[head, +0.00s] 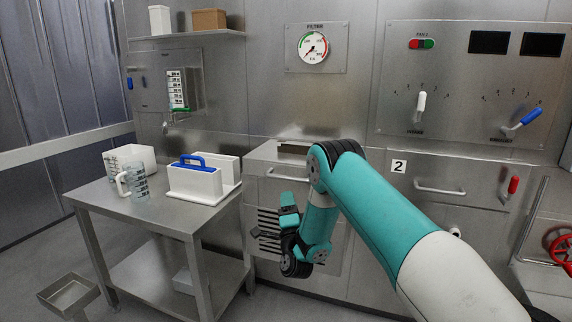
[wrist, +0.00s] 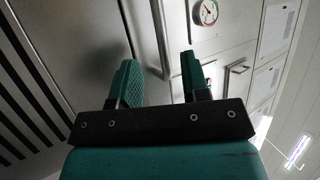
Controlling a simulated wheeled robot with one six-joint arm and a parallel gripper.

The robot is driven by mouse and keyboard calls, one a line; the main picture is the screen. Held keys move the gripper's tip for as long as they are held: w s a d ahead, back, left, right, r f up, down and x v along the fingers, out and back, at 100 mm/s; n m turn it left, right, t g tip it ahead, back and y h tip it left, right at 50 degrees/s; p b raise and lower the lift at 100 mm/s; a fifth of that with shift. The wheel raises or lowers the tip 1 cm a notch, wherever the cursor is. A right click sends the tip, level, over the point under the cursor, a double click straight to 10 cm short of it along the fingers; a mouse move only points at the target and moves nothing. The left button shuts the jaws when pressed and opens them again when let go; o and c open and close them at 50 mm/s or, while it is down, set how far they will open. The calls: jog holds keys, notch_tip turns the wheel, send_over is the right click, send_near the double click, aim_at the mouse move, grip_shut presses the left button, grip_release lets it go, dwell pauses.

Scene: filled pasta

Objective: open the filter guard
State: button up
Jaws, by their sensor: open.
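The filter guard appears to be the steel front panel (head: 330,245) below the filter gauge, with dark horizontal slots (head: 268,222) and a bar handle (head: 282,174) above them. It looks closed in the head view. My gripper (head: 287,209) is in front of this panel, below the handle, and partly hides the slots. In the wrist view my gripper (wrist: 157,70) is open, and a bar handle (wrist: 161,35) shows beyond and between the two fingers. I cannot tell whether the fingers touch it. The slots (wrist: 25,85) lie at left there.
The filter gauge (head: 313,46) is on the wall above. A steel table (head: 135,215) with a white caddy (head: 195,185) and a jug (head: 134,183) stands at left. A drawer handle (head: 440,188), a red lever (head: 513,186) and a red valve wheel (head: 560,245) are at right.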

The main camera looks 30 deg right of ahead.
aim_at(286, 177)
jog(key=p+x, duration=0.3)
jog(key=x, duration=0.6)
jog(key=shift+r, duration=0.1)
grip_shut()
